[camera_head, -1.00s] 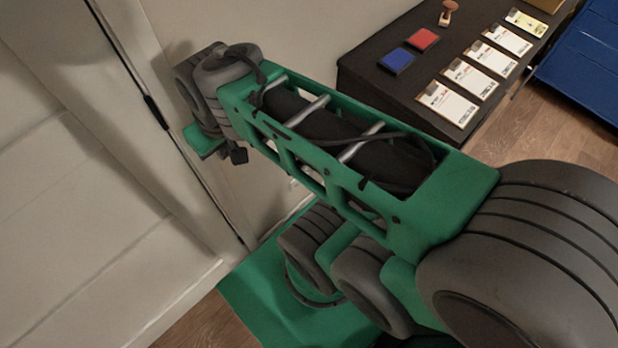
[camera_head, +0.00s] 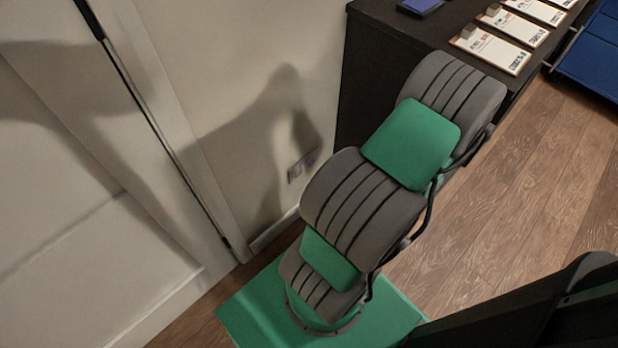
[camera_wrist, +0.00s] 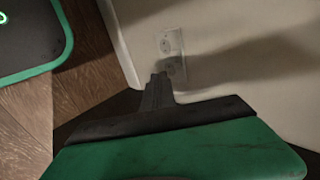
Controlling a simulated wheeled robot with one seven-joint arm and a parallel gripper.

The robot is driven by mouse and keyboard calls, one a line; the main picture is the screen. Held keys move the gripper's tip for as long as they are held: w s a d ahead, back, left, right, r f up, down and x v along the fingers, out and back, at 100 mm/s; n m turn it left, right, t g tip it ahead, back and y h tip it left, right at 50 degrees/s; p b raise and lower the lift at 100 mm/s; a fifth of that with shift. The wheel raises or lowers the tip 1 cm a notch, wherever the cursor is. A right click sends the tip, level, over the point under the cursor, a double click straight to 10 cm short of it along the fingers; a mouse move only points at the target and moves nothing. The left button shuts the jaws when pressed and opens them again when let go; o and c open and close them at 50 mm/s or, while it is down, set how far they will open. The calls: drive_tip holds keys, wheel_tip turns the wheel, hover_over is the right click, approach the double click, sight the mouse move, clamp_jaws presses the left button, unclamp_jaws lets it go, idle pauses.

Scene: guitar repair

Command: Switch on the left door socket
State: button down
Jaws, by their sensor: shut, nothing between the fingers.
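The door socket (camera_head: 303,165) is a small pale plate low on the wall, between the door frame and the dark cabinet. In the wrist view the socket (camera_wrist: 172,44) shows an upper and a lower part on the wall. My gripper (camera_wrist: 160,78) is shut and empty, its dark fingertips in front of the socket's lower edge. They hide a little of the lower part. I cannot tell whether they touch it. The state of its switch is too small to make out. My gripper is hidden in the head view, where my arm links cover the middle.
A pale door (camera_head: 70,210) and its frame stand on the left. A dark cabinet (camera_head: 365,95) with several white cards and a blue pad (camera_head: 421,5) stands to the right of the socket. Wooden floor (camera_head: 530,190) is clear at the right. A blue unit (camera_head: 590,50) is at the right edge.

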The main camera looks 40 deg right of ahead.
drive_tip(key=shift+r, duration=0.15)
drive_tip(key=b, duration=0.5)
approach(303, 166)
drive_tip(key=shift+s+f+x, duration=0.35)
drive_tip(key=shift+x, duration=3.1)
drive_tip(key=shift+a, duration=0.1)
